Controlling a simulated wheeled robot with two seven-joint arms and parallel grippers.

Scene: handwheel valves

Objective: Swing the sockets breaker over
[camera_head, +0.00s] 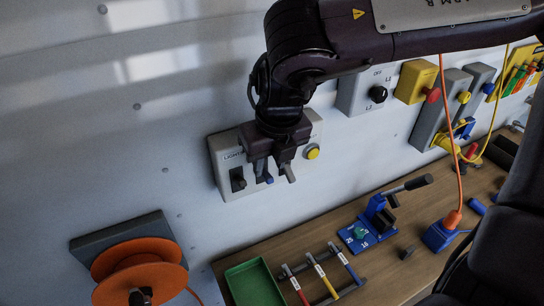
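A pale grey panel (219,155) on the wall carries a label reading "LIGHT…", cut off by my gripper. A black switch (238,180) sits under that label, and a yellow round button (312,152) is at the panel's right. No sockets label is readable; the panel's middle is hidden behind my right gripper. My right gripper (276,175) comes down from above in front of the panel, its fingers apart. A small blue part shows by its left fingertip. I cannot tell whether it touches a switch. My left gripper is not in view.
A selector box with a black knob (378,94) and a yellow box with a red button (433,95) are to the right. An orange reel (140,270) is lower left. The bench below holds a green tray (254,284), a blue lever device (368,232) and several tools.

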